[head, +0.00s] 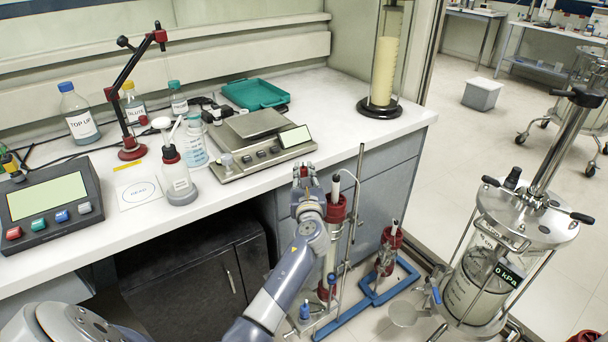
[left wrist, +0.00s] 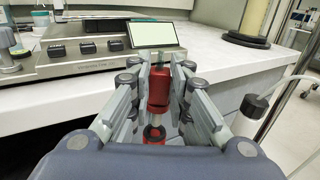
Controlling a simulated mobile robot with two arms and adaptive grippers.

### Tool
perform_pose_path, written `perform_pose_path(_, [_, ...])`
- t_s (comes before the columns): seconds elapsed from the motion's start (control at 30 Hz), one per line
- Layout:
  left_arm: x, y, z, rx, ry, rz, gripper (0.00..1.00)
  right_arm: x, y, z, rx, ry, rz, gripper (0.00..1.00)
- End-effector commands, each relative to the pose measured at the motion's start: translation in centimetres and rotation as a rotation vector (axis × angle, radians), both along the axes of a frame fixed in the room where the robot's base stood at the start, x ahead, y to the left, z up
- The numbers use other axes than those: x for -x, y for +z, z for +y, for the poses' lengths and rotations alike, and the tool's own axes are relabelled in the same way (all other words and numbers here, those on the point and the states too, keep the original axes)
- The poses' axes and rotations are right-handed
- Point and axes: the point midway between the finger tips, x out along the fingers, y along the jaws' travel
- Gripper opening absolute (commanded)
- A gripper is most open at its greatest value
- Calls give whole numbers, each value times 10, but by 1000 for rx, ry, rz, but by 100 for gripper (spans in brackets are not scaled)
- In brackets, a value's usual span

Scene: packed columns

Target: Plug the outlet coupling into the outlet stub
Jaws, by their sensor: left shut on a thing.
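My left gripper (head: 305,178) is raised beside the packed column, just beyond the front edge of the bench. In the left wrist view its fingers (left wrist: 160,80) are shut on a red cylindrical coupling (left wrist: 158,88). Below the coupling are a clear section and another red part (left wrist: 153,134); I cannot tell whether they join it. The nearer column has a red upper end (head: 337,208) and stands just right of my gripper, partly hidden by my arm. I cannot pick out the outlet stub for certain. My right gripper is not in view.
A blue stand (head: 385,291) on the floor holds a shorter red-ended column (head: 390,240). A thin metal rod (head: 356,205) rises right of my gripper. The balance (head: 262,145) sits on the bench behind. A pressure vessel (head: 480,280) stands at the right.

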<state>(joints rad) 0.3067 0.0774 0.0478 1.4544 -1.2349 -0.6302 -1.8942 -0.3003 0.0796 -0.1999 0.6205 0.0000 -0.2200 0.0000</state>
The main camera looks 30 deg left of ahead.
Motion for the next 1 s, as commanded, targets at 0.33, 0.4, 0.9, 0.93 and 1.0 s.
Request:
perform_pose_path(0.33, [0, 0, 0, 0, 0, 0, 0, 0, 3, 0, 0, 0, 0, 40])
perform_pose_path(0.4, [0, 0, 0, 0, 0, 0, 0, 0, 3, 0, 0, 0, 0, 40])
perform_pose_path(0.9, [0, 1, 0, -1, 0, 0, 0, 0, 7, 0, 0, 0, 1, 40])
perform_pose_path(0.93, [0, 0, 0, -1, 0, 0, 0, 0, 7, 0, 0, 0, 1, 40])
perform_pose_path(1.0, [0, 0, 0, -1, 0, 0, 0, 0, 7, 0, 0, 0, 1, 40])
